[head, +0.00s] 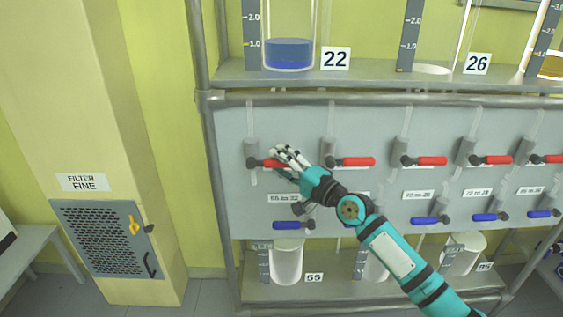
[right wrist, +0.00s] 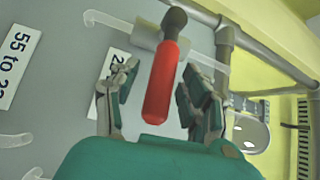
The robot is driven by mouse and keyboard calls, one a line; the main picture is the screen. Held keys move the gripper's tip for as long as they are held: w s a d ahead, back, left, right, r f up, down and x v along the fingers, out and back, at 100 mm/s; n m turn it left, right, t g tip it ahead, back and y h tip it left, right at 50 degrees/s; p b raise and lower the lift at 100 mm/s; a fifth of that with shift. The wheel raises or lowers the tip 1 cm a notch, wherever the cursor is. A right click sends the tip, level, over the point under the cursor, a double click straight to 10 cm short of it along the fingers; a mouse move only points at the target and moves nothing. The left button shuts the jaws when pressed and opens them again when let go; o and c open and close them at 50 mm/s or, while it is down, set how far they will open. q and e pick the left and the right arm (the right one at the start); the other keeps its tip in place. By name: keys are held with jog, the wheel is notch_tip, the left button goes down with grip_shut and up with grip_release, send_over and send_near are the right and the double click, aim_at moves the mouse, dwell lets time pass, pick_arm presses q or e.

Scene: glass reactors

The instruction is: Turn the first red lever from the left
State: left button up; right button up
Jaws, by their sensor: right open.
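The first red lever from the left (head: 256,162) points to the right on the grey panel (head: 380,125). My right gripper (head: 284,160) is at its handle and hides part of it in the head view. In the right wrist view the red lever (right wrist: 163,82) lies between the two open fingers of the gripper (right wrist: 158,95), with a gap visible on both sides. More red levers continue to the right, such as the second one (head: 357,161) and the third one (head: 432,160), all pointing right. My left gripper is not in view.
A blue lever (head: 287,225) sits below on the panel. Above is a shelf (head: 380,77) with glass vessels, one with blue liquid (head: 288,54). Below is a shelf with vessel 55 (head: 286,262). A metal post (head: 222,200) bounds the panel at left.

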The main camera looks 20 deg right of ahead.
jog(key=shift+c, duration=0.3)
grip_shut()
jog(key=shift+f, duration=0.1)
